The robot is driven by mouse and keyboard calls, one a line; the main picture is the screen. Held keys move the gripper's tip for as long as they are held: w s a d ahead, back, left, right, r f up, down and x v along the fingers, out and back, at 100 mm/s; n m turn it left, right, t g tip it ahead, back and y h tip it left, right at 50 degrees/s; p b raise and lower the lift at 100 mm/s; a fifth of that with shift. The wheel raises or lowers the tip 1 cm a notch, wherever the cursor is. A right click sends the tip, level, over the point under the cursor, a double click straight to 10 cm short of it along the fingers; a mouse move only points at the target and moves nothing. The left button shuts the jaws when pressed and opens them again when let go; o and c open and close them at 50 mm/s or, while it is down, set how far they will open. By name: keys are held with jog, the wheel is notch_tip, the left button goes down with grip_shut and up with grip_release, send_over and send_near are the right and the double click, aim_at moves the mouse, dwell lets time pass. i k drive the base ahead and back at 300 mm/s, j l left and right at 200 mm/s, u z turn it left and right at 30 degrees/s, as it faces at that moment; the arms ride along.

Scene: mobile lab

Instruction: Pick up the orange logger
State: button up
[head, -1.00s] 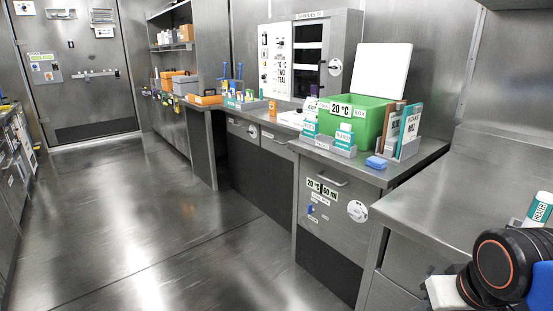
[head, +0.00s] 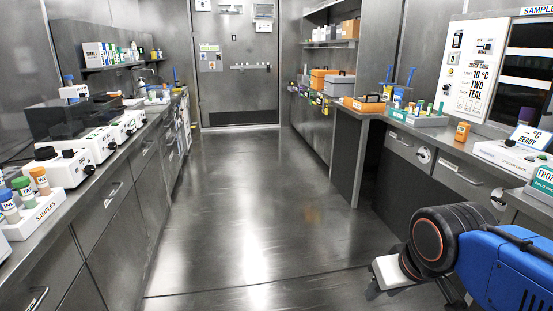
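No item can be surely read as the orange logger. A small upright orange item (head: 462,131) with a lighter top stands on the right counter, below the sample cabinet. Farther along, an orange case (head: 370,103) with a dark handle lies on the same side. Another orange box (head: 318,79) stands deeper in the room beside a grey one. My blue arm with its black, orange-ringed joint fills the lower right corner. My arm is well apart from the orange items in the picture.
The aisle floor (head: 235,190) is clear up to the closed door (head: 236,65). The left counter carries white instruments (head: 58,166) and a rack (head: 32,216) of capped tubes. The right counter (head: 420,133) has a cabinet (head: 490,75) and a white device (head: 510,155).

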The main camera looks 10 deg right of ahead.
aim_at(462, 130)
jog(key=i+j, duration=0.1)
jog(key=i, duration=1.55)
